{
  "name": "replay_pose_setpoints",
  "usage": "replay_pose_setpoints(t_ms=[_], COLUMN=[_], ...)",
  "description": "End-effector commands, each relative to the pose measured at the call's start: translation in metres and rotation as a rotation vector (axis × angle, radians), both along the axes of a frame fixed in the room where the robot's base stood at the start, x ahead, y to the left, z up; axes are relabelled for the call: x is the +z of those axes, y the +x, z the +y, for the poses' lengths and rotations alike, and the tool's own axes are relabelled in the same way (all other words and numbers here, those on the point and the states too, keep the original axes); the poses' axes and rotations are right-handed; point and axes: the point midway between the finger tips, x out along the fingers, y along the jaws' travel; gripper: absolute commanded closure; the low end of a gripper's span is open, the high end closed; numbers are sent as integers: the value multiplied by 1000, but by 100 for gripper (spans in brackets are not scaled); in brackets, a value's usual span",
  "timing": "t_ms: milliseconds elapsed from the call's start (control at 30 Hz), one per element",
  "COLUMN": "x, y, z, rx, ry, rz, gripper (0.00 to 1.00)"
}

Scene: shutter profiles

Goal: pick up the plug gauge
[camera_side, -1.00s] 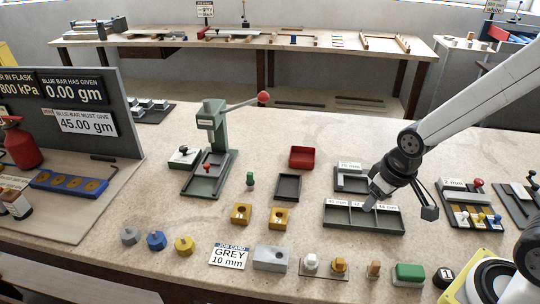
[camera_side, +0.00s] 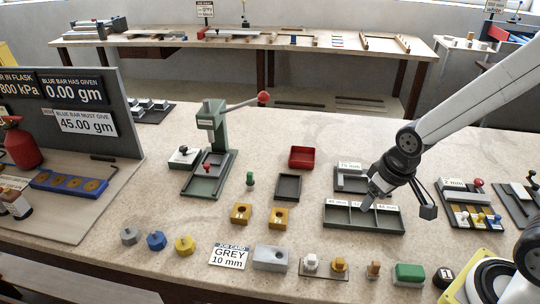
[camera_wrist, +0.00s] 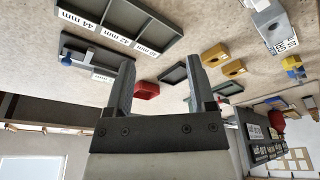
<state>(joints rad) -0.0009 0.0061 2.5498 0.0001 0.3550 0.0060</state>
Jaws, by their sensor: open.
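A small green upright piece (camera_side: 250,180) stands on the bench right of the green press; it may be the plug gauge, but it is too small to be sure. My gripper (camera_side: 399,206) is open over the three-part grey tray (camera_side: 375,228), well to the right of the green piece. In the wrist view its two fingers (camera_wrist: 162,68) are spread wide with nothing held between them.
The green press (camera_side: 207,150) has a long red-knobbed lever. A red bin (camera_side: 302,157) and a small grey tray (camera_side: 288,187) lie between my gripper and the press. Yellow blocks (camera_side: 241,213) and several small parts stand in front.

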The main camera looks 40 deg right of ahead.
Motion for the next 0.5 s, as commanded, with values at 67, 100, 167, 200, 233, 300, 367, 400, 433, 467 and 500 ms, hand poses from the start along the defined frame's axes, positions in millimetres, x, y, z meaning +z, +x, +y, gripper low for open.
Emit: replay_pose_setpoints(t_ms=[67, 100, 167, 200, 233, 300, 367, 400, 433, 467, 500], x=[1, 1, 3, 3, 4, 6, 7, 8, 8, 9, 9], y=[6, 11, 19, 25, 32, 46, 61, 71, 79, 86, 96], z=[1, 1, 3, 3, 4, 6, 9, 10, 12, 13, 15], rx=[-8, -13, -28, -37, -47, -72, -97, -114, -128, -140, -159], ry=[3, 4, 9, 11, 13, 20, 26, 30, 33, 36, 41], rz=[3, 4, 9, 13, 15, 23, 31, 36, 41, 44, 51], gripper=[29, 29, 29, 29, 29, 29, 29, 29, 29, 29, 29])
